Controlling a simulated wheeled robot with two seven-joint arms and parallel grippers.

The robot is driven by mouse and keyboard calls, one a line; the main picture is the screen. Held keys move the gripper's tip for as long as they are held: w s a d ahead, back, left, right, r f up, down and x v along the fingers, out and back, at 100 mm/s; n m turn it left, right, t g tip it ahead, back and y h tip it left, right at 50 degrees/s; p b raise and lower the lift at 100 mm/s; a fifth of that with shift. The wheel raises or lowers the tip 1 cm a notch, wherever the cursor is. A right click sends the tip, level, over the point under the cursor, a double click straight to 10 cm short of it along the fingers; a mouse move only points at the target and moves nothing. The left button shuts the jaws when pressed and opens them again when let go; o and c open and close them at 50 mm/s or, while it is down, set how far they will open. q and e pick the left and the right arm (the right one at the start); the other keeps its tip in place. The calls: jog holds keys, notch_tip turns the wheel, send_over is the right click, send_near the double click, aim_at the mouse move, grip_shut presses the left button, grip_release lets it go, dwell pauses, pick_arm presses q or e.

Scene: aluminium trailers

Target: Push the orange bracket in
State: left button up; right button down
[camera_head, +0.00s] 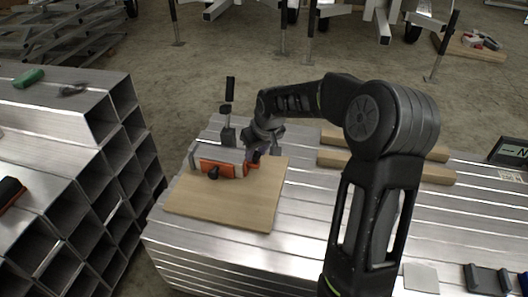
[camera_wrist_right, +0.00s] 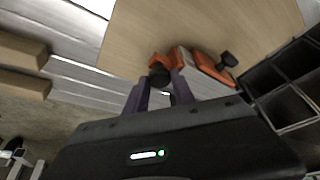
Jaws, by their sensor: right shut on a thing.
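The orange bracket (camera_head: 253,167) is at the right end of a short grey aluminium profile (camera_head: 203,155) on a wooden board (camera_head: 235,205). In the right wrist view the orange bracket (camera_wrist_right: 166,59) shows a dark round knob between my fingers. My right gripper (camera_head: 257,156) reaches down to it and is shut on it; its fingertips (camera_wrist_right: 159,84) are on either side of the knob. A second orange piece (camera_head: 222,169) with a black knob (camera_head: 213,173) lies along the profile's front. The exact contact is partly hidden. My left gripper is not in view.
A black upright clamp handle (camera_head: 230,90) stands behind the profile. Wooden bars (camera_head: 335,159) lie to the right on the aluminium stack. Open square tubes (camera_head: 90,190) are stacked at left, with a green object (camera_head: 28,78) on top. The board's front is clear.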

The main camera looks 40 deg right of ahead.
jog(key=c, duration=1.1)
grip_release()
jog(key=p+v, duration=0.2)
jog(key=v, duration=0.5)
jog(key=shift+s+r, duration=0.15)
jog(key=shift+r, duration=0.2)
jog(key=shift+r, duration=0.1)
